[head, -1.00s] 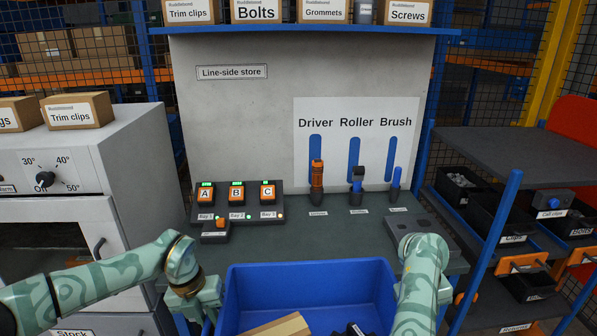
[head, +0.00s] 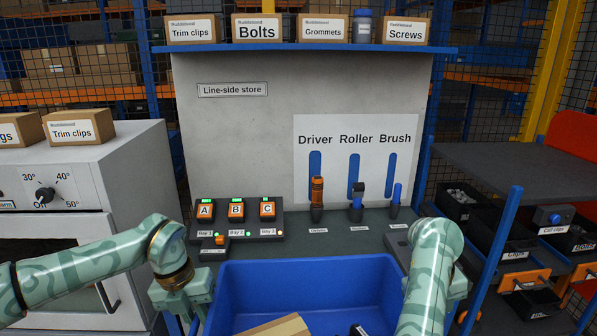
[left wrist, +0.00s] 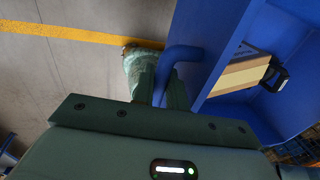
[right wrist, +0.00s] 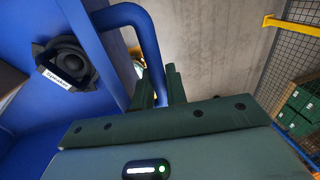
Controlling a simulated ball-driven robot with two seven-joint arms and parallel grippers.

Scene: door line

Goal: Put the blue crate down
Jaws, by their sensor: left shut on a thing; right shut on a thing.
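The blue crate (head: 310,272) is at the bottom middle of the head view, in front of the grey bench, its lower part cut off by the frame. It holds a cardboard box (head: 275,328) and a dark item, seen in the right wrist view as a labelled black part (right wrist: 68,62). My left gripper (left wrist: 165,90) is shut on the crate's blue handle (left wrist: 178,54) at its left side. My right gripper (right wrist: 162,88) is shut on the handle (right wrist: 150,45) at the other side. Whether anything supports the crate from below is hidden.
The grey bench (head: 345,238) carries the A, B, C battery chargers (head: 237,210) and upright tools (head: 317,200). A white oven-like cabinet (head: 90,190) stands left. A rack with black bins (head: 455,205) and a blue post (head: 490,262) stand right, near my right arm.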

